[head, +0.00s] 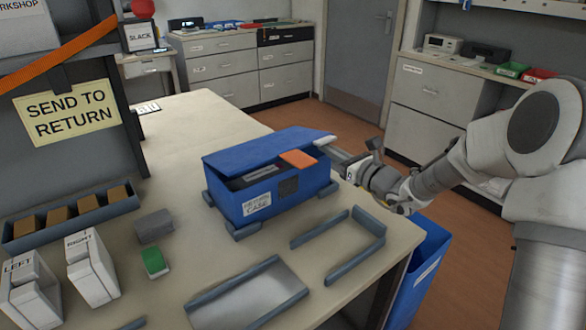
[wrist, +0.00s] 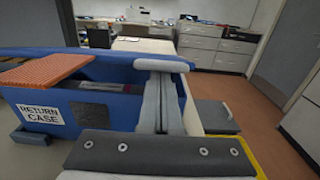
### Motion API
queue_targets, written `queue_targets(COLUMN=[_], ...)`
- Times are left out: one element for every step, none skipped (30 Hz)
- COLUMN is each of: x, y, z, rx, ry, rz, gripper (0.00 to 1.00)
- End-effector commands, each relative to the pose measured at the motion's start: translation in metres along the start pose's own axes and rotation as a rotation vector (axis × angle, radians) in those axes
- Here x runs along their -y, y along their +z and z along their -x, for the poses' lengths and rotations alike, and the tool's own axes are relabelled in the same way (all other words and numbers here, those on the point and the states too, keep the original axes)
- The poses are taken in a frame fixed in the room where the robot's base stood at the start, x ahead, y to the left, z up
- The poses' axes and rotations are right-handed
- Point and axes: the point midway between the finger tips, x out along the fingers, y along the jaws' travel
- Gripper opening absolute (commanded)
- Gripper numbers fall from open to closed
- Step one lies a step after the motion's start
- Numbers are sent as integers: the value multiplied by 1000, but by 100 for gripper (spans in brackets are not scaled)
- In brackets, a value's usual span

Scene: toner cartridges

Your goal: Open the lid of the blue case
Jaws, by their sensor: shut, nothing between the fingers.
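The blue case (head: 262,192) stands on the table, with a label reading "RETURN CASE" on its front. Its blue lid (head: 255,149) is partly raised, with a dark gap at the front through which a labelled item shows inside. An orange tab (head: 298,159) sits on the lid's front edge; it also shows in the wrist view (wrist: 47,69). My gripper (head: 328,144) is at the right end of the case, near the lid's right edge. In the wrist view its fingers (wrist: 162,90) are together and empty, reaching to the lid's edge; whether they touch it I cannot tell.
Grey holders (head: 345,235) and a metal plate tray (head: 245,298) lie in front of the case. White boxes marked LEFT (head: 30,290) and RIGHT (head: 92,268), a green-topped block (head: 155,262) and a grey block (head: 154,226) stand left. A blue bin (head: 425,268) is beside the table.

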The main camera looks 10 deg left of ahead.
Motion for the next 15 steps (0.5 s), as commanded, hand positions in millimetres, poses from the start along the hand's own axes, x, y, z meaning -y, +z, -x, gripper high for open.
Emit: queue_targets(x=[0,0,0,0,0,0,0,0,0,0,0,0,0,0,0], y=[0,0,1,2,3,5,7,9,12,14,16,18,20,22,25], z=[0,0,0,0,0,-1,-2,-2,-3,-4,-4,-5,-6,-6,-7], rx=[0,0,0,0,0,1,1,1,1,0,0,0,0,0,0], ry=[-1,-1,-1,-1,-1,-1,-1,-1,-1,-1,-1,-1,-1,-1,0], rz=[0,0,0,0,0,1,1,1,1,0,0,0,0,0,0], gripper=[0,0,0,0,0,0,0,0,0,0,0,0,0,0,0])
